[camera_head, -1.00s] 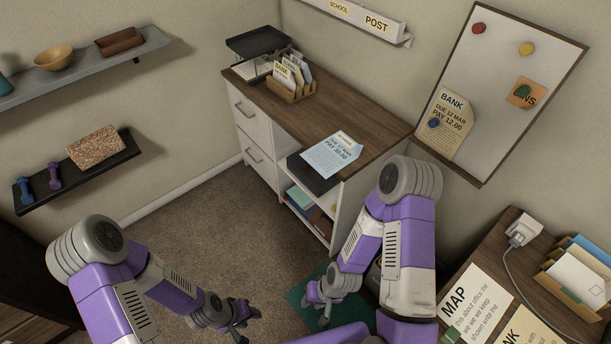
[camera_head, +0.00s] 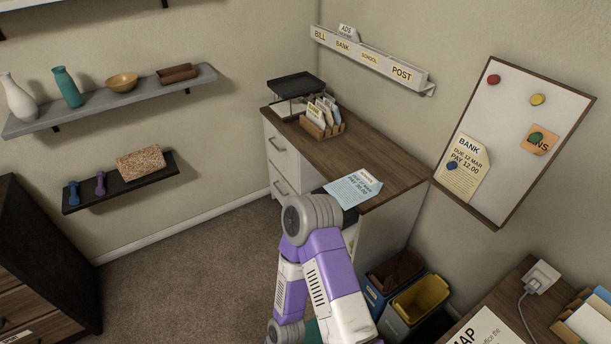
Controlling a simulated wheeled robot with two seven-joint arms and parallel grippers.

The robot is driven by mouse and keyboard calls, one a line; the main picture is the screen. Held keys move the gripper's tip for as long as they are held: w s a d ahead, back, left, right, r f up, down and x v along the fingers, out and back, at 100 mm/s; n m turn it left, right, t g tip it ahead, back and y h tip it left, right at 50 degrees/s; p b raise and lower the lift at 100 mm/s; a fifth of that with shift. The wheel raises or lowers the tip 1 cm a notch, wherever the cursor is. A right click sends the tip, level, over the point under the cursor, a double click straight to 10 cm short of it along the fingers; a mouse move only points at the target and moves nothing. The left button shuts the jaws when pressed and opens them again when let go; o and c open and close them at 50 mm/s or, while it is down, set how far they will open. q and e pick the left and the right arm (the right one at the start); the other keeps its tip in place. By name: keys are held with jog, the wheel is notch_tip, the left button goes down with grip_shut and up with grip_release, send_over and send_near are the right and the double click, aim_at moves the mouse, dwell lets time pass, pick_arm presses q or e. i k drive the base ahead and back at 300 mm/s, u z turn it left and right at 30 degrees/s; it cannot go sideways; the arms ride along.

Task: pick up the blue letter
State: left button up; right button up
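The blue letter (camera_head: 351,189) is a light blue printed sheet. It lies on the near end of the wooden cabinet top (camera_head: 378,150), by its front edge. My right arm stands in front of the cabinet, and its upper joint covers the area just below the letter. The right gripper is hidden below or behind the arm, out of sight. My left arm and gripper are out of the picture. No gripper is seen touching the letter.
A letter rack (camera_head: 322,122) and a black tray (camera_head: 296,85) stand at the cabinet's far end. Blue and yellow bins (camera_head: 420,298) stand right of the cabinet. A second desk (camera_head: 500,295) is at lower right. Carpet (camera_head: 190,265) at left is clear.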

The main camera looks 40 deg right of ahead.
aim_at(356, 188)
jog(key=u, duration=0.1)
jog(key=i, duration=1)
jog(key=z, duration=0.4)
